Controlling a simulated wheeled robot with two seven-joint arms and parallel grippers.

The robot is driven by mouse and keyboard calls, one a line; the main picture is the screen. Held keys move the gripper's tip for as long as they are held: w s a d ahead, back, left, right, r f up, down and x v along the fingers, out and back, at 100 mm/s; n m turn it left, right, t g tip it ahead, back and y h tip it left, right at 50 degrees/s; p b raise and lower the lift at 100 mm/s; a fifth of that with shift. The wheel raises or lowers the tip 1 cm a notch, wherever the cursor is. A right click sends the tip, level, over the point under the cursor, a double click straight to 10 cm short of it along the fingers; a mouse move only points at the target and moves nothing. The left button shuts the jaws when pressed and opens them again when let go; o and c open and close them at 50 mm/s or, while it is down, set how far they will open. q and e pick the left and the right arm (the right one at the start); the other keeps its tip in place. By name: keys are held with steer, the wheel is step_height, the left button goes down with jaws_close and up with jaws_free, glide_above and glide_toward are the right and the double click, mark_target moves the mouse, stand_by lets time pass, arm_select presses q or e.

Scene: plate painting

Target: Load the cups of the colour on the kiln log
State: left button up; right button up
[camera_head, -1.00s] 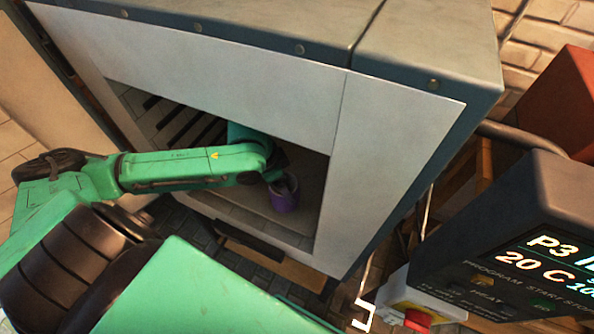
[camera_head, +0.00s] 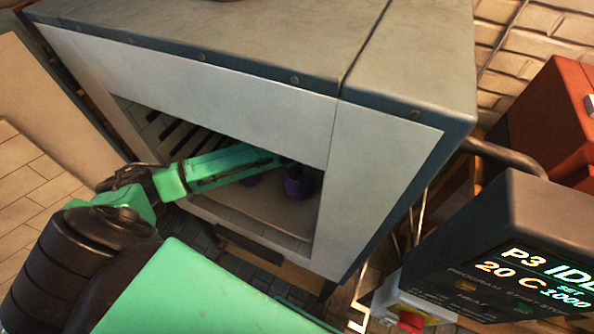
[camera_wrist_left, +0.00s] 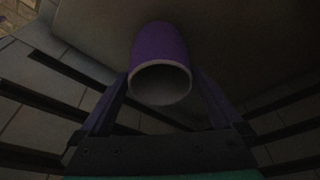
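In the head view my left arm reaches into the open kiln (camera_head: 235,85). A purple cup (camera_head: 298,186) is at its far end, on the kiln floor or just above it. My right gripper and the kiln log are not in view.
The kiln's front frame and low top edge surround the arm closely. Dark slots line the inner left wall. A control box (camera_head: 500,235) reading P3 and 20 C stands at the right, with a red switch (camera_head: 411,321) below. A red box (camera_head: 550,120) is behind.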

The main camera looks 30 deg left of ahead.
arm_select(q)
steer(key=d+v, duration=0.1)
steer(key=v, duration=0.4)
steer(key=s+a+p, duration=0.2)
steer(key=s+a, duration=0.6)
steer(key=s, duration=0.1)
steer(key=shift+s, duration=0.35)
